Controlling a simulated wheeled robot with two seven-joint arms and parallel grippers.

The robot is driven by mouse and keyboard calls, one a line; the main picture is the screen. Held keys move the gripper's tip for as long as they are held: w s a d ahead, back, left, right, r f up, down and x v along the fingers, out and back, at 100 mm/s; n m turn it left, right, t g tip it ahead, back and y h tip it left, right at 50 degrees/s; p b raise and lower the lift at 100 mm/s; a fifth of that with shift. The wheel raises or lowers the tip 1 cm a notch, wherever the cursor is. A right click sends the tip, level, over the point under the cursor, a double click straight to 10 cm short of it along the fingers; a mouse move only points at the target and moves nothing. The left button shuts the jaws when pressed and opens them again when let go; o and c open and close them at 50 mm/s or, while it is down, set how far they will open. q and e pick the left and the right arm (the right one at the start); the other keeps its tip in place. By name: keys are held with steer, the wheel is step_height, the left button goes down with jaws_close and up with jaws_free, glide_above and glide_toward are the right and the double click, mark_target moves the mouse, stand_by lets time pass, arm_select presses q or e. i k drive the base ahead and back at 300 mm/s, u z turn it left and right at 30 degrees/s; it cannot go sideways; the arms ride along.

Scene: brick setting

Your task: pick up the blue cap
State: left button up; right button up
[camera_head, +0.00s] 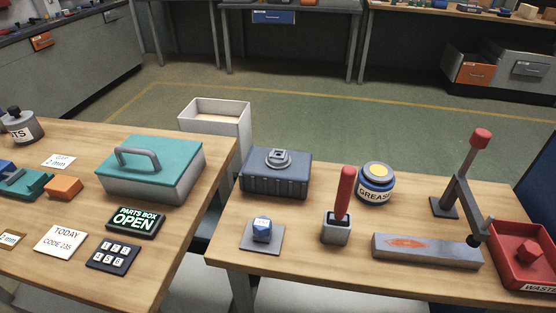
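A small blue faceted piece (262,229), which looks like the blue cap, sits on a flat grey square pad (264,244) near the front left of the right table. It has pale marks on its faces, too small to read. Nothing covers it from above. Neither of my grippers is in this view.
Around it on the right table (340,285) stand a dark blue-grey box (276,172), a red-handled tool in a grey holder (340,215), a grease tin (375,184), a grey block (427,250), a red-knobbed lever (465,185) and a red waste tray (524,283). A gap separates the left table (150,290).

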mark_target(262, 226)
steer(key=z, duration=2.05)
steer(key=k, duration=1.45)
steer(key=u, duration=1.6)
steer(key=i, duration=0.5)
steer(key=u, duration=0.05)
